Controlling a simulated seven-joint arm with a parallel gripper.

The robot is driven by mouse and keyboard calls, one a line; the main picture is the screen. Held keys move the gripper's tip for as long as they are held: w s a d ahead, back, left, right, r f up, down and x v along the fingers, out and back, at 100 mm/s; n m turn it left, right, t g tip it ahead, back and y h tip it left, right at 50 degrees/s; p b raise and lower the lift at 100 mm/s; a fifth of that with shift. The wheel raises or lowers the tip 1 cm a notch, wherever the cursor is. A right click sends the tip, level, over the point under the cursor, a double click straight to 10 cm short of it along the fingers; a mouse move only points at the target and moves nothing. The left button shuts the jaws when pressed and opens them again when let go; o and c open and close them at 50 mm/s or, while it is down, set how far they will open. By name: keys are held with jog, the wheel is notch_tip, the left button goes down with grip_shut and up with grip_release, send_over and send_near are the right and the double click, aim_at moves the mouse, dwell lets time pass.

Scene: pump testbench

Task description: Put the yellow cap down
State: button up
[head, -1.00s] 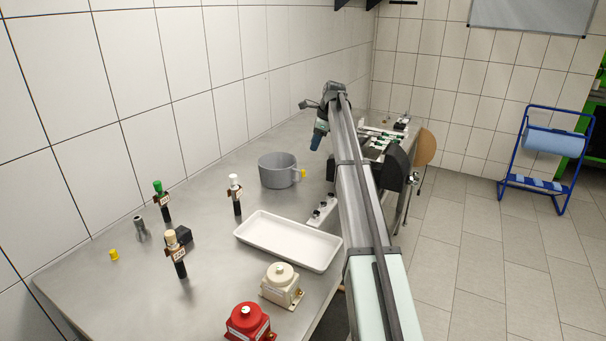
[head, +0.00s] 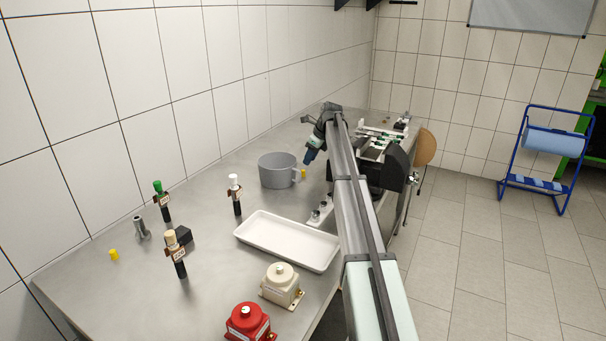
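A small yellow cap (head: 304,174) shows beside the handle of the grey mug (head: 277,171). It appears to be on the table, partly hidden by the handle. A second small yellow cap (head: 114,255) lies on the table at the far left. My gripper (head: 308,158) is just above and slightly right of the cap by the mug, with its blue end tilted down and to the left. A gap shows between it and the cap. Its fingers are too small to tell whether they are open or shut. I see nothing held in it.
The white tray (head: 287,267) is in front of the mug. A red pump-like part (head: 248,322) and a cream one (head: 282,287) sit in front. The table between mug and tray is clear.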

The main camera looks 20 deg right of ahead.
aim_at(303, 170)
jog(key=shift+x, duration=3.1)
jog(key=shift+a, duration=0.1)
jog(key=shift+c, duration=0.2)
grip_shut()
